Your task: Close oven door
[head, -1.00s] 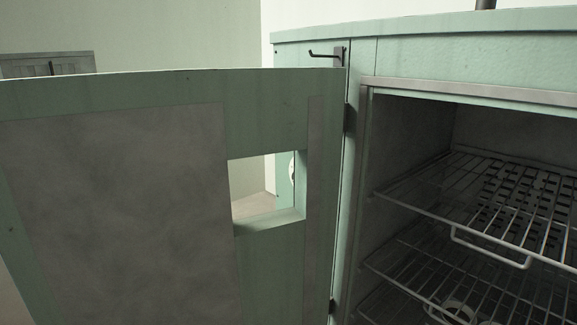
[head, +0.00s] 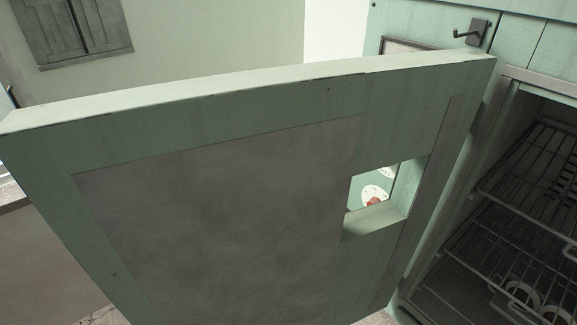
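The oven door (head: 410,100) stands wide open, swung out to the left of the oven opening. Its inner face shows, green with a large grey panel and a small rectangular window. The oven body (head: 545,50) is green and stands at the right. Its open cavity shows wire racks (head: 525,190) inside. Neither of my grippers is in the head view, so I cannot see what they touch or hold.
A dark hook (head: 472,33) sticks out of the oven front above the door. Through the door window, white dials and a red knob (head: 374,202) show. A grey shuttered window (head: 70,30) is on the back wall. Floor shows at the lower left.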

